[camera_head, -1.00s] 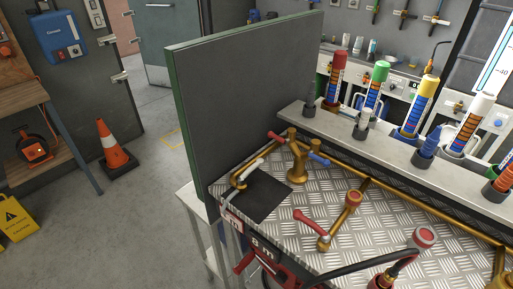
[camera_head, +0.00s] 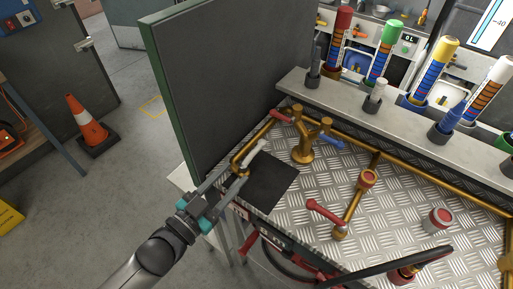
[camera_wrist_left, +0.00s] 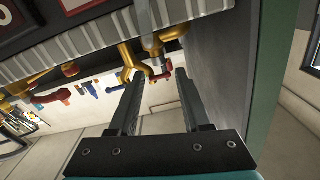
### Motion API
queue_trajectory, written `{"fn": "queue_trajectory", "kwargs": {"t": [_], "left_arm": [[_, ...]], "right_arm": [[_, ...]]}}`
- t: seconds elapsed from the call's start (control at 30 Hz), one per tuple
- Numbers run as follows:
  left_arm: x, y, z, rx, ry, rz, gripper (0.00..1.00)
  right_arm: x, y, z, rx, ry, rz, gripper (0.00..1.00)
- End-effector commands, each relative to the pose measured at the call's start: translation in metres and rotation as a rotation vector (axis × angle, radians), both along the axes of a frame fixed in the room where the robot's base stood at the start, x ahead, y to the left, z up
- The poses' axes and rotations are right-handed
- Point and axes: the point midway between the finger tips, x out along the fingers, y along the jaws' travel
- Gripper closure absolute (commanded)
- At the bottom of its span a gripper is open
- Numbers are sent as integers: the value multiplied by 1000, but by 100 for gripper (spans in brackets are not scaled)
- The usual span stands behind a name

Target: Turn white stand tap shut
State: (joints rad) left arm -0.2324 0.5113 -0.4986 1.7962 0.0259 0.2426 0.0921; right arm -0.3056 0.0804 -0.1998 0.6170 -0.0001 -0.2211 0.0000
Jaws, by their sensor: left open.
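The white-handled tap (camera_head: 250,157) sits on a brass pipe at the left end of the checkered metal bench, beside a black mat (camera_head: 270,183). Its lever slants up to the right. My left gripper (camera_head: 235,175) is open, with its two fingers pointing at the brass base of this tap from the front left. In the left wrist view the open fingers (camera_wrist_left: 157,82) point toward brass fittings under the ribbed bench edge; the white lever is not clear there. I cannot tell whether a finger touches the tap. My right gripper is not in view.
A brass stand (camera_head: 302,150) with a red and a blue lever is right of the tap. A red lever tap (camera_head: 325,212) lies nearer the front. A tall dark panel (camera_head: 225,90) rises behind the left end. Colored tubes (camera_head: 380,50) line the back shelf. An orange cone (camera_head: 87,122) stands on the floor.

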Motion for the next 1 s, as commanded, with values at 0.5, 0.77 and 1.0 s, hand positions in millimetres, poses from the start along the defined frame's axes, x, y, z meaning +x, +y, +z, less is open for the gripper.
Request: {"fn": "queue_trajectory", "kwargs": {"t": [0.5, 0.77, 1.0], "left_arm": [[68, -49, 0, 0, -2, 1, 52], [82, -59, 0, 1, 0, 0, 52], [83, -60, 0, 1, 2, 0, 52]], "right_arm": [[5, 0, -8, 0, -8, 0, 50], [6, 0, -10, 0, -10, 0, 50], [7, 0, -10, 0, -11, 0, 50]]}}
